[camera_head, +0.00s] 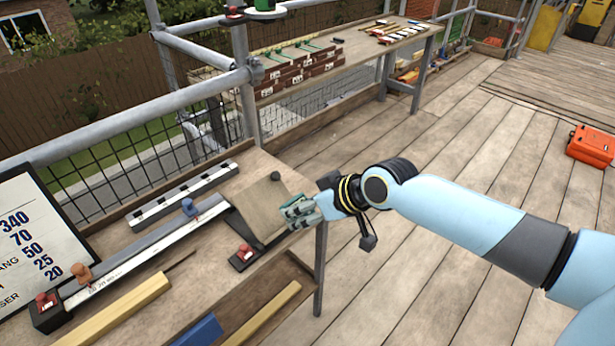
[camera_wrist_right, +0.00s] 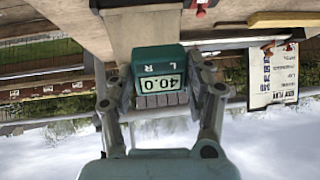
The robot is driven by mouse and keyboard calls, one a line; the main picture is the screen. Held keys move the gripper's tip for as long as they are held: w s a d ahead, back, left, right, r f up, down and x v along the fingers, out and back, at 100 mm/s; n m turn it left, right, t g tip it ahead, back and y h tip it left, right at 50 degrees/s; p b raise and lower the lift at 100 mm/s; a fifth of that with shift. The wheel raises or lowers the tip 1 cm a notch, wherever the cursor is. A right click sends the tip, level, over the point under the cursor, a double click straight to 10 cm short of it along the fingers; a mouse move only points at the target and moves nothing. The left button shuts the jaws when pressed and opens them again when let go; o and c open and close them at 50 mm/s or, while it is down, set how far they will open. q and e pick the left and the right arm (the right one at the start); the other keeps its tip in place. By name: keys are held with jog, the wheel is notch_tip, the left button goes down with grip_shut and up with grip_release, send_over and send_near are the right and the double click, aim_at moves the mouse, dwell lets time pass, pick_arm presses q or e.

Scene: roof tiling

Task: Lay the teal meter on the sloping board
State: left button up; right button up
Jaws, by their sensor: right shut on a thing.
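The teal meter (camera_wrist_right: 158,60) sits between the fingers of my right gripper (camera_wrist_right: 160,92), which is shut on it. I cannot tell whether the meter touches the board. The brown board is at the right end of the near bench, with a dark round knob at its top. In the wrist view a tan surface lies behind the meter. My left gripper is out of view.
Railing and mesh run behind.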

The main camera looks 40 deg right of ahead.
jog(key=shift+w+f+b, duration=0.4)
jog(key=shift+f+b, duration=0.2)
jog(key=shift+f, duration=0.05)
jog(key=b+x, duration=0.5)
jog(key=d+b+x, duration=0.1)
jog(key=b+x, duration=0.2)
jog(key=shift+w+f, duration=0.1)
jog(key=shift+f, duration=0.15)
pick_arm(q)
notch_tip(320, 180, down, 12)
jog(key=b, duration=0.2)
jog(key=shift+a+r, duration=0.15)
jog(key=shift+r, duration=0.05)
pick_arm(e)
jog(key=shift+x, duration=1.15)
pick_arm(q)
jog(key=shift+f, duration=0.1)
pick_arm(e)
jog(key=shift+w+d+f, duration=0.1)
jog(key=shift+f, duration=0.1)
jog(key=o, duration=1.1)
